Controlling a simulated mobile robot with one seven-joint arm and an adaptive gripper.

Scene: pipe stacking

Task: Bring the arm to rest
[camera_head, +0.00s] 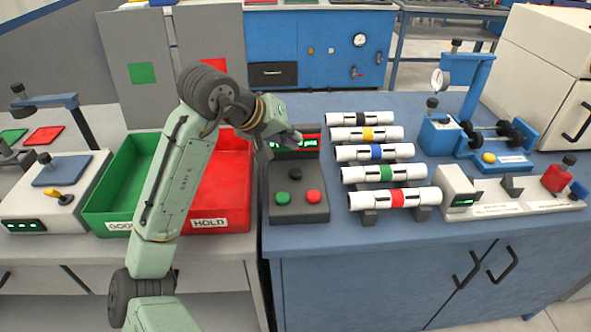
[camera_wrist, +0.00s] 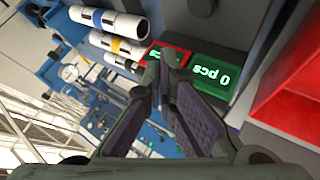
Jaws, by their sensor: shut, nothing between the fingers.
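My gripper (camera_head: 291,138) is at the end of my raised, bent arm in the head view. It hangs over the back of the control box (camera_head: 299,206), near its lit display. In the wrist view the two fingers of my gripper (camera_wrist: 168,62) meet at their tips with nothing between them. The wrist view also shows the green display (camera_wrist: 215,78) reading "0 pcs" beyond the fingers. Part of the display is hidden by my gripper in the head view.
Several white pipes with coloured bands (camera_head: 378,152) lie stacked in a row on the blue bench. A green bin (camera_head: 104,212) and a red "HOLD" bin (camera_head: 238,190) stand left, partly behind my arm. A blue fixture (camera_head: 440,137) and a white gauge block (camera_head: 520,200) stand right.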

